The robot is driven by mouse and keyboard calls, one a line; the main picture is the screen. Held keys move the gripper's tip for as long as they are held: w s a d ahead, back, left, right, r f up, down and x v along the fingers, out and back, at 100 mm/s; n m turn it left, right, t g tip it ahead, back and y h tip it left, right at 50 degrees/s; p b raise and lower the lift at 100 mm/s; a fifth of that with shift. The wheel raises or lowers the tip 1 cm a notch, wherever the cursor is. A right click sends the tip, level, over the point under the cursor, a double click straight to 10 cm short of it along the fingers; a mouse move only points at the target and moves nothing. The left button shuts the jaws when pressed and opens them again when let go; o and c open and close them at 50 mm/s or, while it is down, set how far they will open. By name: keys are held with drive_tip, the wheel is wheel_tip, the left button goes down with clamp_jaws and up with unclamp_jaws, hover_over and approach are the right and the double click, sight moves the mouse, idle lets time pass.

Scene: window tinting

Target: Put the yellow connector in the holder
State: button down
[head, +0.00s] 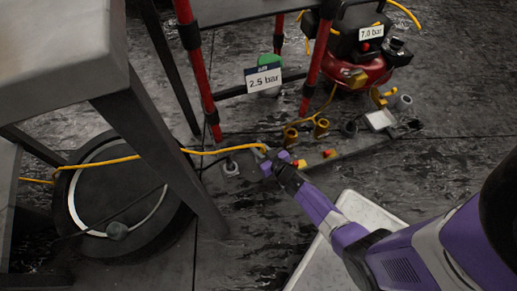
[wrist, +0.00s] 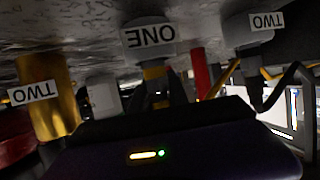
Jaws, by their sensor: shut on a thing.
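My gripper (head: 279,164) is low over the floor board, at the end of the yellow hose (head: 225,151). In the wrist view its dark fingers (wrist: 157,93) are shut on the yellow connector (wrist: 155,73), of which only a small part shows. The wrist picture is upside down. A grey holder labelled ONE (wrist: 148,38) is right at the connector's end; I cannot tell whether the connector is seated in it. Another grey holder labelled TWO (wrist: 247,32) is beside it, with a black cable in it; it also shows in the head view (head: 230,168).
Gold cups (head: 321,128), red-yellow pieces (head: 330,153) and a white box (head: 381,120) stand along the board. A red compressor (head: 360,72) and red-legged frame (head: 197,75) are behind. A table leg (head: 160,145) and hose reel (head: 78,205) stand left.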

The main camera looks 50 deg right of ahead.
drive_tip(key=shift+f, duration=0.1)
drive_tip(key=c, duration=1.3)
unclamp_jaws()
drive_tip(key=shift+o, duration=0.2)
drive_tip(key=shift+r, duration=0.25)
drive_tip(key=p+v, duration=0.5)
drive_tip(key=v, duration=0.7)
drive_tip(key=s+a+r+n+t+y, duration=0.1)
drive_tip(key=s+a+r, duration=0.4)
drive_tip(key=r, duration=0.3)
drive_tip(key=s+a+r+n+t+y, duration=0.1)
drive_tip(key=s+a+r+n, duration=0.1)
drive_tip(key=s+a+r, duration=0.5)
drive_tip(key=s+a+r+y, duration=0.1)
drive_tip(key=a+r, duration=0.1)
drive_tip(key=r, duration=0.8)
drive_tip(key=s+a+r+y, duration=0.1)
drive_tip(key=s+a+r, duration=0.1)
drive_tip(key=r, duration=0.9)
drive_tip(key=shift+a+n, duration=0.35)
drive_tip(key=shift+n, duration=0.05)
